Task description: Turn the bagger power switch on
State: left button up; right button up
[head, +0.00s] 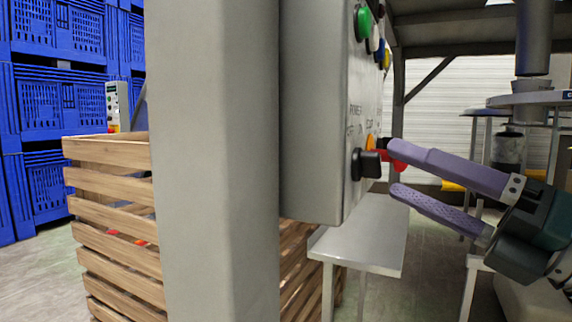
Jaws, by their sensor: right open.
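The bagger power switch (366,165) is a black rotary knob low on the front face of a grey control box (315,110). Lettering that seems to read "POWER" and "OFF ON" is above it. My right gripper (393,169) comes in from the right with two purple fingers parted. The fingertips are just right of the knob in the picture, and nothing is between them. I cannot tell whether the upper fingertip touches the knob or a red part behind it. My left gripper is not in view.
A grey post (215,160) stands close on the left of the box. Green (363,23), white, blue and yellow buttons are higher on the panel. A metal table (370,240) is below, a wooden crate (115,220) and blue crates (60,100) at left.

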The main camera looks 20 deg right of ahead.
aim_at(368, 165)
jog(key=shift+x, duration=1.3)
grip_shut()
